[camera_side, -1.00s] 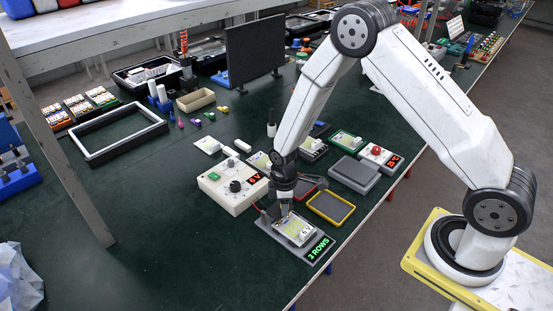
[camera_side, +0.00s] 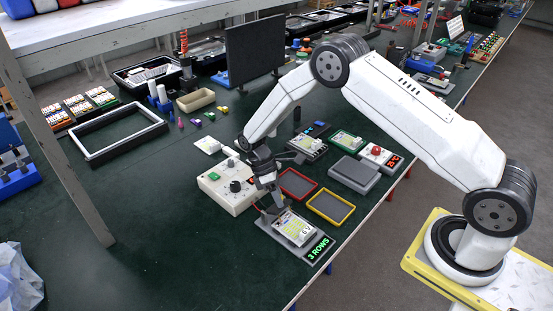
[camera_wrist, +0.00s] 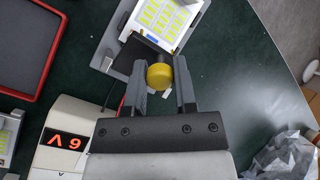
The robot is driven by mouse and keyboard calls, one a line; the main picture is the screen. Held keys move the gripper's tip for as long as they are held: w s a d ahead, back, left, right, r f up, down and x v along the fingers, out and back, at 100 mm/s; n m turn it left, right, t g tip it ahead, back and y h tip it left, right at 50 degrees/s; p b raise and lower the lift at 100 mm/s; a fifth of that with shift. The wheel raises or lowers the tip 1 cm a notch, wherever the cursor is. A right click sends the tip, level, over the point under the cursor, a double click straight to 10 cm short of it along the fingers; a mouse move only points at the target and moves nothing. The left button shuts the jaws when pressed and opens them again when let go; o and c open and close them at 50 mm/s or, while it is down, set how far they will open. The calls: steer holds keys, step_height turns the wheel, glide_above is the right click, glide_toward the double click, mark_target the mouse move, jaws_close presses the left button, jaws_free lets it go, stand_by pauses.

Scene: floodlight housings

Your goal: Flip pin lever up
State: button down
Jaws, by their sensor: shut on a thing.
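The grey fixture (camera_side: 270,233) lies on the green bench and holds a white board with yellow rectangles (camera_side: 294,228). The board also shows at the top of the wrist view (camera_wrist: 168,18). At the fixture's near edge in the wrist view is a yellow round knob (camera_wrist: 160,76), which looks like the end of the pin lever. My gripper (camera_wrist: 160,82) has a finger on each side of this knob and is shut on it. In the side view my gripper (camera_side: 273,206) is tilted at the fixture's upper-left edge and hides the lever.
A sign reading "3 ROWS" (camera_side: 318,248) is on the fixture's right side. A cream control box (camera_side: 222,190) stands close at left. Red-rimmed (camera_side: 296,184) and yellow-rimmed (camera_side: 331,207) trays lie behind.

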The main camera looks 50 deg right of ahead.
steer(key=shift+w+r+g, duration=0.1)
steer(key=shift+w+g, duration=0.45)
steer(key=shift+g, duration=0.6)
steer(key=shift+w+g, duration=0.5)
steer(key=shift+g, duration=0.65)
steer(key=shift+w+g, duration=0.2)
steer(key=shift+g, duration=0.2)
steer(key=shift+c, duration=2.1)
jaws_free()
steer(key=shift+r, duration=0.15)
steer(key=r, duration=0.3)
steer(key=shift+s+r, duration=0.3)
steer(key=s+r, duration=0.9)
steer(key=s, duration=0.4)
steer(key=shift+s+d, duration=0.2)
